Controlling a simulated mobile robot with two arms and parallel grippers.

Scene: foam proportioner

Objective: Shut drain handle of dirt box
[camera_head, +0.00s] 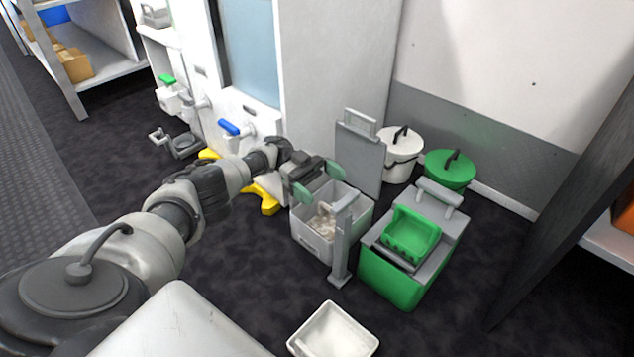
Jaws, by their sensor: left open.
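My left arm reaches in from the left, and my left gripper (318,182) is open, its two green-padded fingertips apart with nothing seen between them. It is over the back left part of a light grey open box (313,245), which holds a pale lumpy thing (323,221). I take this box for the dirt box, but no label is readable. A drain handle cannot be made out on it; my gripper hides part of its back rim. A blue handle (229,128) and a green handle (167,79) sit on the white cabinet's front, left of the gripper.
A grey upright panel (359,158) stands behind the box and a grey post (341,250) in front. A green bin (388,274) is to the right, with white (403,157) and green (449,172) buckets behind. A white tray (333,331) is at the front. Yellow feet (268,201) stand left of the box.

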